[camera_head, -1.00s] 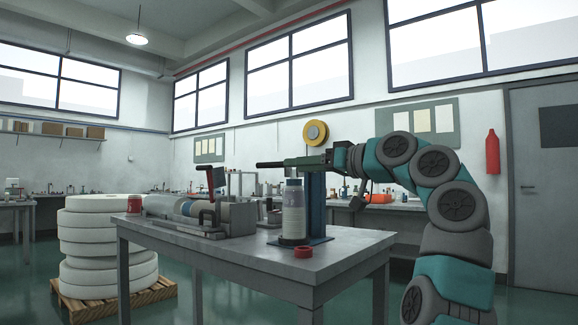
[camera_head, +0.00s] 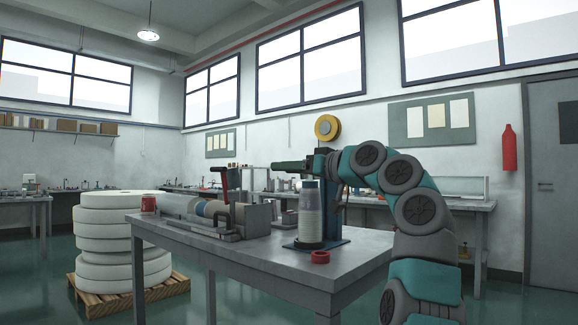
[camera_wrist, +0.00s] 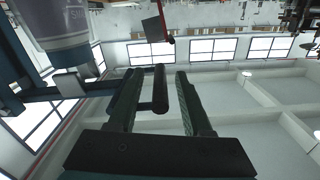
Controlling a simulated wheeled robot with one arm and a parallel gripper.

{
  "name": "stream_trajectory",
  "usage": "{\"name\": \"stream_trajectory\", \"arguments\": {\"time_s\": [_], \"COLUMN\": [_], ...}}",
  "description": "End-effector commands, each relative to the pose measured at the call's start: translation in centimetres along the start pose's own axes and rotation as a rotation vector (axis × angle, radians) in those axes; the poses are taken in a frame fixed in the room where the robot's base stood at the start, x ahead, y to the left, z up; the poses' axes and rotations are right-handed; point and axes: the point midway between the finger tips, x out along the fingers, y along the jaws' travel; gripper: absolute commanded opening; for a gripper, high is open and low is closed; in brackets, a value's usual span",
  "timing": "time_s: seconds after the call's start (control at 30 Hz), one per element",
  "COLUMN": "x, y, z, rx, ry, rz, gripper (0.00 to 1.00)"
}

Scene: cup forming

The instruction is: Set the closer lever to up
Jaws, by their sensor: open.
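The closer is a blue upright stand (camera_head: 332,200) near the right end of the grey table, with a stack of pale cups (camera_head: 309,210) in front of it. My gripper (camera_head: 290,164) is level with the top of the stand, pointing left. In the wrist view, my gripper (camera_wrist: 160,92) is open, with a dark round bar (camera_wrist: 160,84) between its two fingers. The bar looks like the lever's handle, joined by a crosspiece toward the blue stand (camera_wrist: 14,65) at left. I cannot tell whether a finger touches it. The lever is not clearly made out in the head view.
A red ring (camera_head: 320,257) lies near the front edge. White reels (camera_head: 115,245) stand on a pallet at left.

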Motion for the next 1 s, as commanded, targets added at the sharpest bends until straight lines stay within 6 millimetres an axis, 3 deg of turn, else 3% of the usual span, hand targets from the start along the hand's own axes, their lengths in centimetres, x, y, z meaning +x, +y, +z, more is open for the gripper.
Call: {"name": "stream_trajectory", "arguments": {"time_s": [0.17,0.6,1.0], "x": [-0.08,-0.11,-0.13], "y": [0.01,0.00,0.00], "z": [-0.02,-0.03,-0.05], "rx": [-0.001,-0.001,-0.001], "ry": [0.001,0.001,0.001], "rz": [0.001,0.001,0.001], "gripper": [0.47,0.00,0.00]}}
